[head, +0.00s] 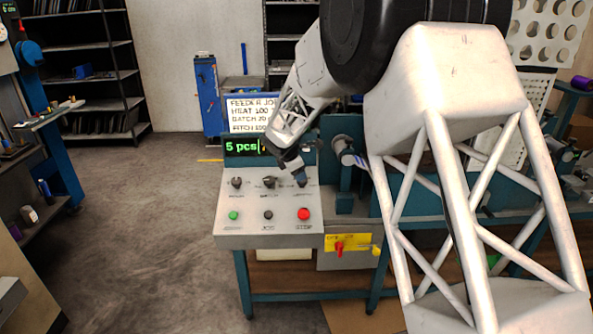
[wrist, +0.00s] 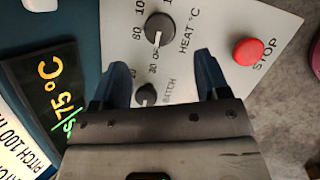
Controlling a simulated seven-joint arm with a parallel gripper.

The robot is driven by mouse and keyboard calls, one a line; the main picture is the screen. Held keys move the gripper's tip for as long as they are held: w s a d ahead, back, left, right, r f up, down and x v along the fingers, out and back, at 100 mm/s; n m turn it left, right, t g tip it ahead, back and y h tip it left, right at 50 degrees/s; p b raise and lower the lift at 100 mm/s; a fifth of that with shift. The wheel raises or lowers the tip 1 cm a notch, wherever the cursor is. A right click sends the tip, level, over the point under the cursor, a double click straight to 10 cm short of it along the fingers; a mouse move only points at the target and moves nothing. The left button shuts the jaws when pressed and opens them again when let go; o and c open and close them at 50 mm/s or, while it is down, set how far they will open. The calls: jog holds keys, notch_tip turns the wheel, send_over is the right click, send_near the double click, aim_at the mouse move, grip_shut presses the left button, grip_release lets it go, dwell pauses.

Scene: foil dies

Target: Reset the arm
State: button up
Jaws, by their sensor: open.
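My gripper (head: 296,172) hangs over the right part of the control panel (head: 226,236) in the head view, with my arm reaching down from the upper right. In the wrist view my gripper (wrist: 163,70) has its two dark blue fingers spread apart with nothing between them. The HEAT °C knob (wrist: 160,30) shows ahead of the fingers, and the BATCH knob (wrist: 146,93) shows between them, partly hidden by the gripper body. The red STOP button (wrist: 248,51) is to the right of the right finger. I cannot tell whether a finger touches a knob.
The panel display (head: 242,146) reads "5 pcs", its rest hidden by my arm; the wrist view shows "75°C" on it. Green (head: 233,215) and black (head: 268,214) buttons sit in front of the knobs. A sign (head: 250,106) stands behind. Floor at left is clear.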

jog(key=s+d+r+m+g, duration=0.1)
jog(key=s+d+r+m, duration=0.35)
jog(key=s, duration=0.45)
jog(key=s+d+r+m, duration=0.3)
jog(key=s+r, duration=0.2)
jog(key=s, duration=0.4)
jog(key=s+d+r+m+g, duration=0.1)
jog(key=s+d+r+m, duration=0.35)
jog(key=s, duration=0.45)
jog(key=s+d+m+y, duration=0.1)
jog(key=s+m, duration=0.4)
jog(key=s, duration=1)
jog(key=s+d+f+m+y, duration=0.1)
jog(key=s+m, duration=0.4)
jog(key=s, duration=1.1)
jog(key=shift+s+d+f+g+y, duration=0.15)
jog(key=shift+d+f+g+y, duration=0.1)
jog(key=shift+d+g+y, duration=0.25)
